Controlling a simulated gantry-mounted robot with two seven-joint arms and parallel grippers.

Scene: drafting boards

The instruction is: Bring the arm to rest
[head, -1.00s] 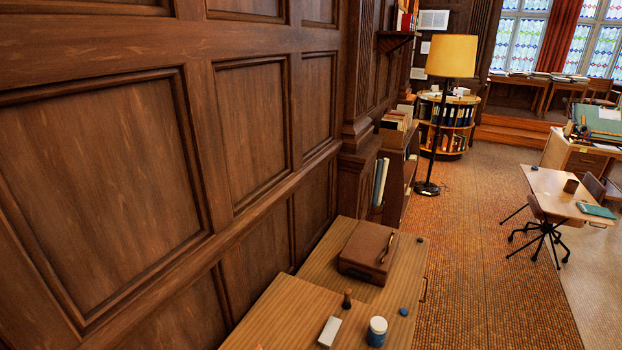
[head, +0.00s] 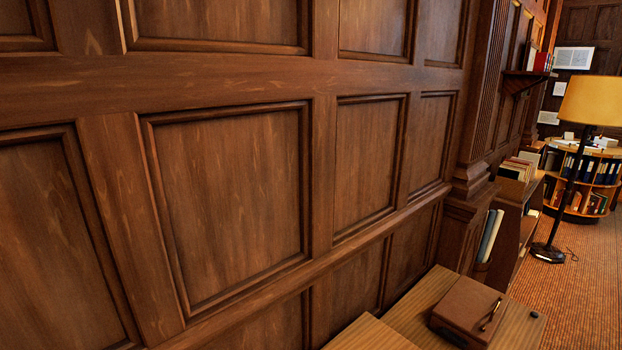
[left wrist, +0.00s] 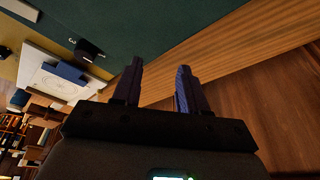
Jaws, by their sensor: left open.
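My left gripper (left wrist: 158,88) shows in the left wrist view. Its two dark fingers stand apart with nothing between them. Beyond the fingers lie a wooden edge strip (left wrist: 215,55) and a dark green surface (left wrist: 170,25). Neither gripper shows in the head view. My right gripper is not in either view.
In the head view, a panelled wall (head: 225,200) fills the left and middle. A wooden cabinet top (head: 410,310) with a brown case (head: 468,312) stands at the lower right. A floor lamp (head: 590,100) and a round bookcase (head: 590,180) stand farther back, with open floor (head: 580,300) before them.

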